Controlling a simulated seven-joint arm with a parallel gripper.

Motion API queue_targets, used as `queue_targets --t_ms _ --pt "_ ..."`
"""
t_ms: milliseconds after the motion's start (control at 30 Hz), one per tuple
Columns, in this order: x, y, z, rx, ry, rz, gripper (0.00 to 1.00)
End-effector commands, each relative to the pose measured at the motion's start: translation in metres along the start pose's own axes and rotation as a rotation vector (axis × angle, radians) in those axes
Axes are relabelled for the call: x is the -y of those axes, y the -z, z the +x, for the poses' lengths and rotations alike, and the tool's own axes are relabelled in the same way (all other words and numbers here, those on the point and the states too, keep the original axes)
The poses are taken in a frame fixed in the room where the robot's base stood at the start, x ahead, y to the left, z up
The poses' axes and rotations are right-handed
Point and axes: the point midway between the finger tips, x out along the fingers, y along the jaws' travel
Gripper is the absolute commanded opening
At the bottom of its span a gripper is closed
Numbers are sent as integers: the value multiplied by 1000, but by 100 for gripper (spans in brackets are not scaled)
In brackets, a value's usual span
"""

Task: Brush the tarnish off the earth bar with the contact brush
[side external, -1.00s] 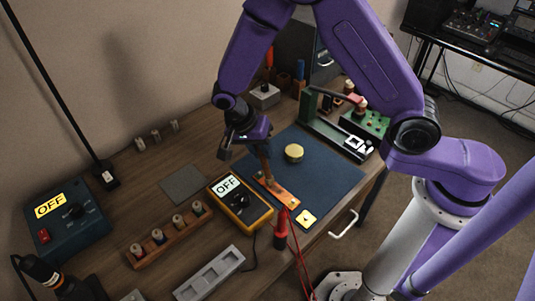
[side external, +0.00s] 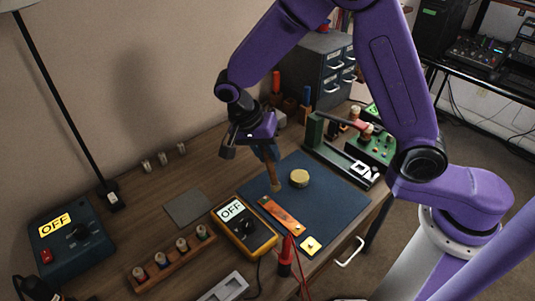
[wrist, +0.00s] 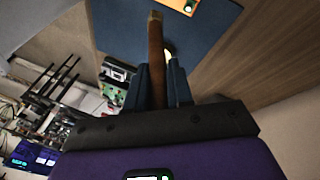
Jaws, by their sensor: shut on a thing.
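My gripper (side external: 265,148) is shut on the contact brush (side external: 271,172), which has a brown handle and a paler tip pointing down. The earth bar (side external: 283,215), an orange copper strip with a darker, brownish part, lies on the blue mat (side external: 335,205). The brush tip appears just beyond the bar's far end, apart from it; its exact height is unclear. In the wrist view the brush (wrist: 156,55) sticks out between my blue fingers (wrist: 159,80), and only an end of the bar (wrist: 180,4) shows at the top edge.
A round yellow-brass piece (side external: 299,178) stands on the mat near the brush. A yellow marked tile (side external: 311,245) lies by the bar's near end. A yellow meter (side external: 244,226) reading OFF is left of the bar. A green stand (side external: 335,148) rises behind right.

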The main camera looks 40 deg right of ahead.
Motion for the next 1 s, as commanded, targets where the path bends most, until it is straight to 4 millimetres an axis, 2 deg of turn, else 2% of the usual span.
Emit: queue_targets --t_ms 567,1000 --pt "1 -2 3 0 -1 1 0" --pt "11 -9 36 0 -4 0 0"
